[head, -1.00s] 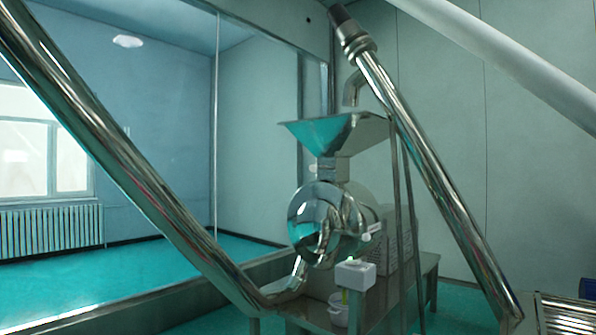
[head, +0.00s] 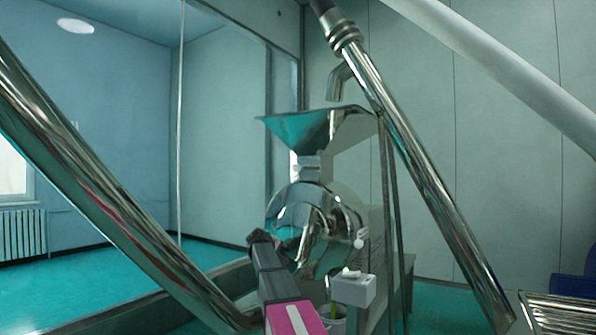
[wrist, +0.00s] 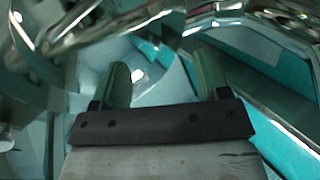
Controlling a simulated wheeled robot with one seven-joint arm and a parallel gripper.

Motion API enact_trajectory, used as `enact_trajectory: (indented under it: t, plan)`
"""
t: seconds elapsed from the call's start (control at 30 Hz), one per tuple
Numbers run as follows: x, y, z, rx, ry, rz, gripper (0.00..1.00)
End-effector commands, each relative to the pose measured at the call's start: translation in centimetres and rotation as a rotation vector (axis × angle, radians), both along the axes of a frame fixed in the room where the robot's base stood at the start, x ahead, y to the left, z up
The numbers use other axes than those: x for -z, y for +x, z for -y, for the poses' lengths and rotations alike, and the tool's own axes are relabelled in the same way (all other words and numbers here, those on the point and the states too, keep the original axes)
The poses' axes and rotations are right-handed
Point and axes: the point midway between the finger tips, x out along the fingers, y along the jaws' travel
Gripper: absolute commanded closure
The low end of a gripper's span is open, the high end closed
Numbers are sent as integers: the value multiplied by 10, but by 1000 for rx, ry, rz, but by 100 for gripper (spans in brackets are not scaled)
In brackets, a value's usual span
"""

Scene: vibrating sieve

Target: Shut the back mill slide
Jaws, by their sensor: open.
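One shiny metal mill (head: 300,215) with a round drum stands in the head view. A flared hopper (head: 318,128) sits on top of it. A narrow neck (head: 312,168) joins hopper and drum; I cannot clearly make out the slide or its position there. My gripper (head: 259,238) reaches up in front of the drum's lower left side, below the neck. In the wrist view my gripper (wrist: 163,80) has its two greenish fingers apart, with nothing held between them. Curved shiny metal (wrist: 160,22) crosses the top of that view, beyond the fingers.
A thick metal pipe (head: 110,195) slants across the left, and another (head: 420,175) stands right of the mill. A small white box (head: 352,290) is in front of the mill. A glass partition (head: 215,130) is behind on the left. A slatted metal piece (head: 560,312) is at lower right.

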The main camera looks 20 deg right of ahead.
Motion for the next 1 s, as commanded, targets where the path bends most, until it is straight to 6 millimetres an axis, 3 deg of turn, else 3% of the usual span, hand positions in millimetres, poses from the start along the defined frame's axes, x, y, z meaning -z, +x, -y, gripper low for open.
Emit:
enact_trajectory:
  t: [0.03,0.1,0.3,0.4,0.5,0.67,1.0]
  plan:
    - [-41,24,9,-6,-58,25,31]
    - [-92,41,20,-15,-144,53,31]
    - [-234,74,44,-19,-375,112,31]
    - [-290,81,52,-13,-466,128,31]
    - [-329,83,57,-7,-530,138,31]
    - [-359,83,61,-1,-580,143,31]
    - [-362,101,82,1,-584,143,31]
